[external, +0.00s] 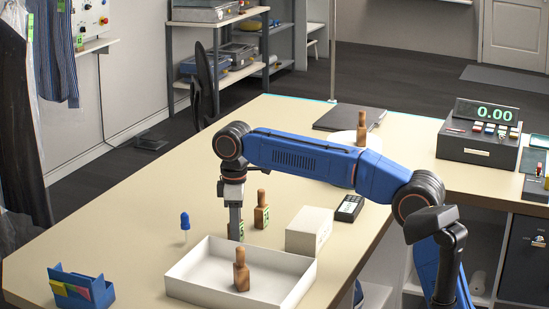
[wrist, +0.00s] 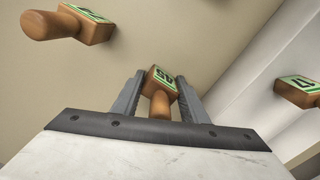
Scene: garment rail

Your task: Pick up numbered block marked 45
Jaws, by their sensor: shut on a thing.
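My gripper (external: 236,222) points down over the table just behind the white tray. In the wrist view my gripper (wrist: 158,100) is shut on a wooden block with a round handle and a green label (wrist: 160,88). The label is upside down and appears to read 45. In the external view the fingers mostly hide this block; whether it touches the table is unclear. A similar wooden block (external: 261,211) stands just right of the gripper. It seems to be the one at the upper left of the wrist view (wrist: 72,22).
The white tray (external: 196,292) holds another wooden block (external: 241,272), also at the right in the wrist view (wrist: 300,88). A white box (external: 309,231), a black calculator-like device (external: 349,208) and a blue-topped item (external: 185,224) stand nearby. Another wooden piece (external: 361,130) stands farther back.

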